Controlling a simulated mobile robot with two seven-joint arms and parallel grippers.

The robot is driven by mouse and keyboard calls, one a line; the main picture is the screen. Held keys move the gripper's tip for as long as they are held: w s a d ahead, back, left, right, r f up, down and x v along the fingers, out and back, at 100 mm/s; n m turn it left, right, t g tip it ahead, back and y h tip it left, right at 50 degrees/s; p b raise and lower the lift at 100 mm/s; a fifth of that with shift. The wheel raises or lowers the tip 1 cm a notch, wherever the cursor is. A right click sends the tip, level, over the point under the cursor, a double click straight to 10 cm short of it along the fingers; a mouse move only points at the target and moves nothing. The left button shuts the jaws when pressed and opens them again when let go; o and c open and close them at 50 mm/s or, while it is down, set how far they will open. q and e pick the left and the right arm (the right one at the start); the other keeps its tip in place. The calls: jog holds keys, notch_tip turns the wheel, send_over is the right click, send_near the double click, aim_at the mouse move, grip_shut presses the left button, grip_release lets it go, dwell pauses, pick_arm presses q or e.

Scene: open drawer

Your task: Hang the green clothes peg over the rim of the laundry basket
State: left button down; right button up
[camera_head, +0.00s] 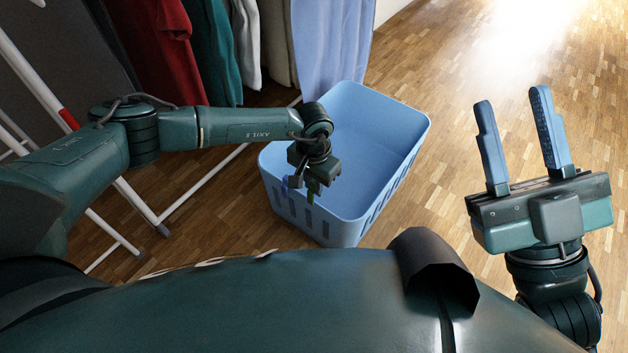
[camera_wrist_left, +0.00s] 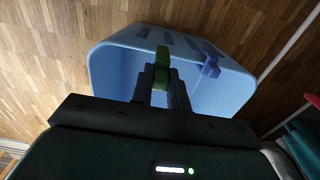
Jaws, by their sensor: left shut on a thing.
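The laundry basket (camera_head: 365,110) is light blue with slotted walls and stands upright on the floor; it fills the upper middle of the left wrist view (camera_wrist_left: 105,70). My left gripper (camera_head: 312,186) is over its near left rim, shut on the green clothes peg (camera_head: 312,191). In the left wrist view the peg (camera_wrist_left: 162,54) sticks out beyond my fingertips (camera_wrist_left: 160,82) and overlaps the rim. I cannot tell whether it touches or straddles the rim. My right gripper (camera_head: 521,140) is open and empty, right of the basket.
A blue peg (camera_wrist_left: 209,67) sits at the rim beside the green one. A white drying rack (camera_head: 130,195) stands left, and hanging clothes (camera_head: 225,50) are behind the basket. The wooden floor (camera_head: 450,130) right of the basket is clear.

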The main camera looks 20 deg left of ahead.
pick_arm(q)
notch_tip(320, 180, down, 2)
jog(key=shift+f+b, duration=0.1)
jog(key=shift+b, duration=0.3)
jog(key=shift+f, duration=1.5)
pick_arm(e)
jog(key=shift+s+r+n+g+y, duration=0.3)
jog(key=shift+r+n+y, duration=0.25)
jog(key=shift+n+y, duration=0.35)
pick_arm(q)
jog(key=c, duration=1.3)
grip_release()
